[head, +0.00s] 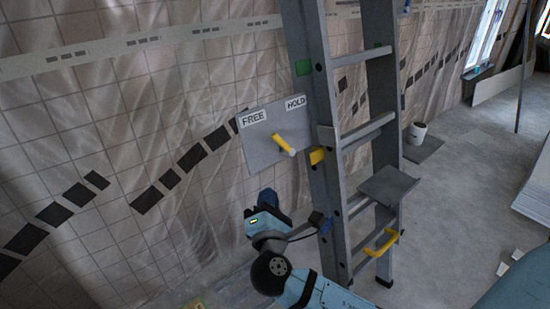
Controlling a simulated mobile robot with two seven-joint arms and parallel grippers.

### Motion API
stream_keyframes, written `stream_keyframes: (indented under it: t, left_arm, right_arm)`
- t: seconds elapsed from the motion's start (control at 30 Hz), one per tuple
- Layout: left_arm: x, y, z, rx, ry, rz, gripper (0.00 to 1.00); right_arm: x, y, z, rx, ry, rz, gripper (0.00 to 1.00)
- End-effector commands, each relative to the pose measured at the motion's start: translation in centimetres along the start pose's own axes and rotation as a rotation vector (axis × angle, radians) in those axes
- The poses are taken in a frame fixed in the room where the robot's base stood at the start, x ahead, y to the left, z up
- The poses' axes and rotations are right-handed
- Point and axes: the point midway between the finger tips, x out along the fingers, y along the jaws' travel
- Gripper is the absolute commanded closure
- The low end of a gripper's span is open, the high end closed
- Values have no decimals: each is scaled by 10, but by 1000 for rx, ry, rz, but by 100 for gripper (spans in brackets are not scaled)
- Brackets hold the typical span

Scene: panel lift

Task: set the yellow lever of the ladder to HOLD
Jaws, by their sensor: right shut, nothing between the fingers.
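The yellow lever (284,145) is on a grey plate (259,153) beside the ladder (335,200). It slants from lower right to upper left, its upper end toward the FREE label (253,118) rather than the HOLD label (295,102). I cannot tell which end is the pivot. My right gripper (315,220) is shut and empty, below the plate and close to the ladder's left rail. It is clear of the lever in the picture; whether it touches the rail is unclear. My left gripper is not in view.
The ladder stands in front of a tiled wall (130,110) covered with clear plastic sheet. A yellow handle (381,243) and a grey flat panel (388,185) are at its lower rungs. A white bucket (417,133) stands behind it.

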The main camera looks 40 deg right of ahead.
Motion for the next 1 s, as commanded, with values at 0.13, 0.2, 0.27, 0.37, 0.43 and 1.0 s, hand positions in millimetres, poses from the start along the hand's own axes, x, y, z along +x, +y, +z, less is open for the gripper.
stream_keyframes:
  t: [0.13, 0.2, 0.27, 0.37, 0.43, 1.0]
  left_arm:
    - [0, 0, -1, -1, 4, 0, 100]
    - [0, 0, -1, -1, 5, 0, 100]
    - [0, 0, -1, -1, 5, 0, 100]
    - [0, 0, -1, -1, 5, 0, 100]
    - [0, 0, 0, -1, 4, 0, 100]
    - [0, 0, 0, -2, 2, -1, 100]
  right_arm:
    - [0, 0, 0, 1, 1, -1, 100]
    - [3, 0, 0, 1, 1, 0, 100]
    - [8, 0, 0, 1, 0, 0, 100]
    - [21, 0, 0, 1, -1, 0, 100]
    - [34, 0, 0, 2, 0, 1, 100]
    - [124, -1, 23, 3, 2, -1, 100]
